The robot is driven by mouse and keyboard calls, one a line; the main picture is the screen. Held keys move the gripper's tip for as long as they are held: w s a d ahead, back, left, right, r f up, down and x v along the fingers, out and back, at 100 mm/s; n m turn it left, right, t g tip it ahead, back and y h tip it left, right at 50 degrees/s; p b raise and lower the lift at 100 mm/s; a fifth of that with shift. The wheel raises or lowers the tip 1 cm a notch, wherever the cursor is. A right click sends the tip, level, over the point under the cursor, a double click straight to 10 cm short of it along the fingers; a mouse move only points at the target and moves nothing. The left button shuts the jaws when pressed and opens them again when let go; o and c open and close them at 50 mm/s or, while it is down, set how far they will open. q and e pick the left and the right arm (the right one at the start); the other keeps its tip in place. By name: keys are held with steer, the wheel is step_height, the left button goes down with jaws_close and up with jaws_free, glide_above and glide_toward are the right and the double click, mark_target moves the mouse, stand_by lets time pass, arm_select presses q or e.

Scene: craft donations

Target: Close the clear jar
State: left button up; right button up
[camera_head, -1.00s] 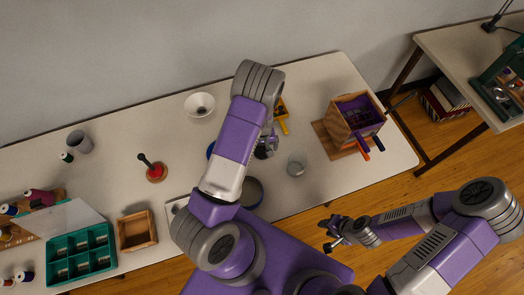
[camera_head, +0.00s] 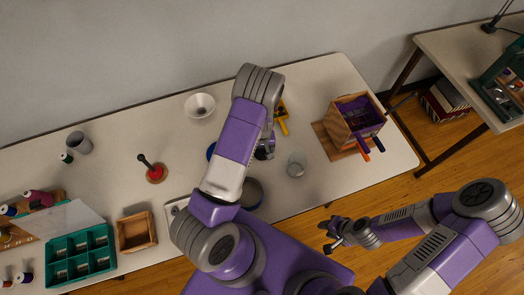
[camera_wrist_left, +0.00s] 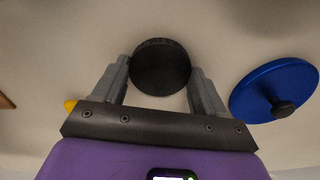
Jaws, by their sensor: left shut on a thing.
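The clear jar (camera_head: 296,166) stands upright on the table, and its top shows no lid on it. My left gripper (camera_head: 266,150) is just left of the jar, apart from it. In the left wrist view, my left gripper (camera_wrist_left: 160,75) is shut on a dark round lid (camera_wrist_left: 160,66), held between the two fingers. A blue disc with a dark knob (camera_wrist_left: 275,92) lies to the right there; in the head view my left arm mostly hides it. My right gripper (camera_head: 333,232) is in front of the table edge; its jaw opening is too small to read.
A wooden box with purple inside (camera_head: 355,120) stands right of the jar. A yellow-handled thing (camera_head: 283,127) lies behind my left gripper. A white bowl (camera_head: 200,105), a red-based stand (camera_head: 156,173) and a wooden tray (camera_head: 137,247) are to the left.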

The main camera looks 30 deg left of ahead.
mark_target(262, 151)
arm_select(q)
step_height(262, 151, up, 10)
steer(key=p, duration=0.1)
steer(key=shift+p, duration=0.35)
steer(key=s+d+r+m+b, duration=0.2)
steer(key=d+r+m+b, duration=0.1)
steer(key=d+r+m, duration=0.3)
steer(key=shift+d+m+b, duration=0.35)
steer(key=shift+d+m, duration=0.35)
steer(key=shift+d, duration=0.5)
steer(key=shift+s, duration=0.1)
